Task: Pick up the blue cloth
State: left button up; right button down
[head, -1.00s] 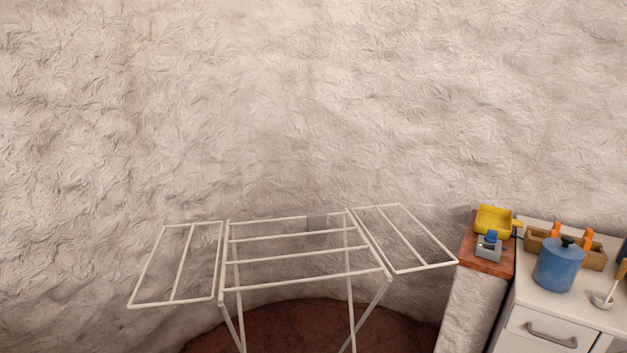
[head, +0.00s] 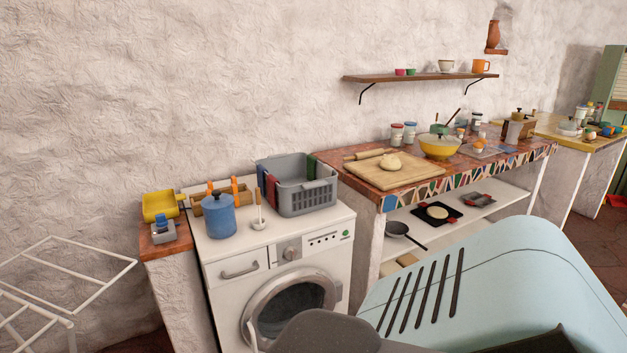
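A grey basket (head: 307,196) stands on the white washing machine at the middle of the head view. A narrow dark blue strip that looks like the blue cloth (head: 262,179) hangs over its left rim. A red cloth (head: 271,191) hangs right beside it, and a green one (head: 311,167) shows on the far right rim. Most of the blue cloth is hidden. Neither of my grippers shows in the view.
A blue pot (head: 219,216), a wooden holder with orange handles and a ladle share the washing machine (head: 225,250) top. A drying rack (head: 75,285) stands at left. A tiled counter (head: 480,172) with a yellow bowl (head: 440,146) and dough board extends right, below a wall shelf (head: 420,77).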

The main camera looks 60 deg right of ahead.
aim_at(260, 167)
jog(key=z, duration=1.65)
jog(key=i+l, duration=0.15)
jog(key=i, duration=0.5)
jog(key=i+l, duration=0.1)
jog(key=i, duration=0.55)
jog(key=u, duration=1.55)
jog(key=z, duration=1.45)
